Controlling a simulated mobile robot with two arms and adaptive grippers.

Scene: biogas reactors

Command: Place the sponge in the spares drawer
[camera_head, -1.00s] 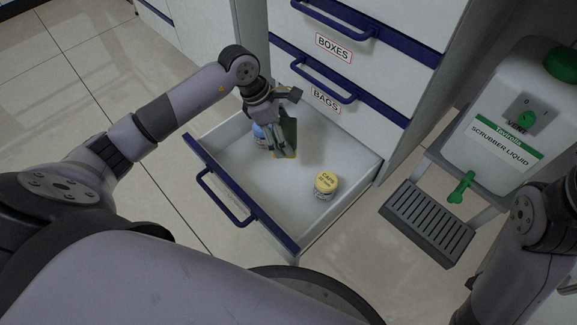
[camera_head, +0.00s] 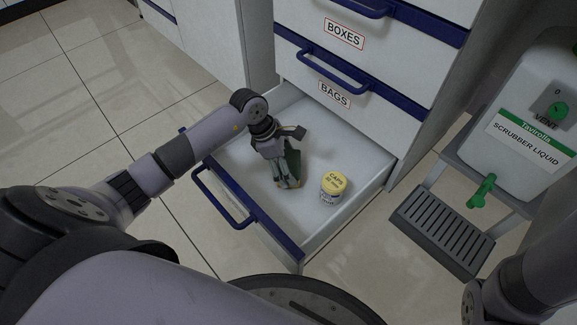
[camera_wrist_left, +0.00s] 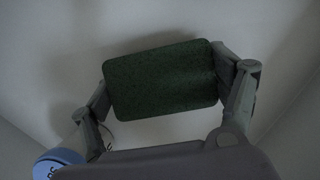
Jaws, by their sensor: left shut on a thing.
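The sponge (camera_head: 292,163) has a green pad and a tan edge. My left gripper (camera_head: 286,183) is shut on it inside the open drawer, with the sponge tilted in the head view. In the left wrist view the sponge's green face (camera_wrist_left: 162,80) spans between the two fingers, above the pale drawer floor. Whether it touches the floor I cannot tell. The open drawer (camera_head: 330,147) is white inside with a dark blue front edge and handle; no label on it is readable. My right gripper is out of view.
A yellow-lidded jar marked CAPS (camera_head: 333,187) stands in the drawer, right of the sponge. A blue round lid (camera_wrist_left: 58,163) shows at the wrist view's lower left. Closed BAGS (camera_head: 334,94) and BOXES (camera_head: 344,35) drawers are above. A scrubber liquid container (camera_head: 525,135) stands right.

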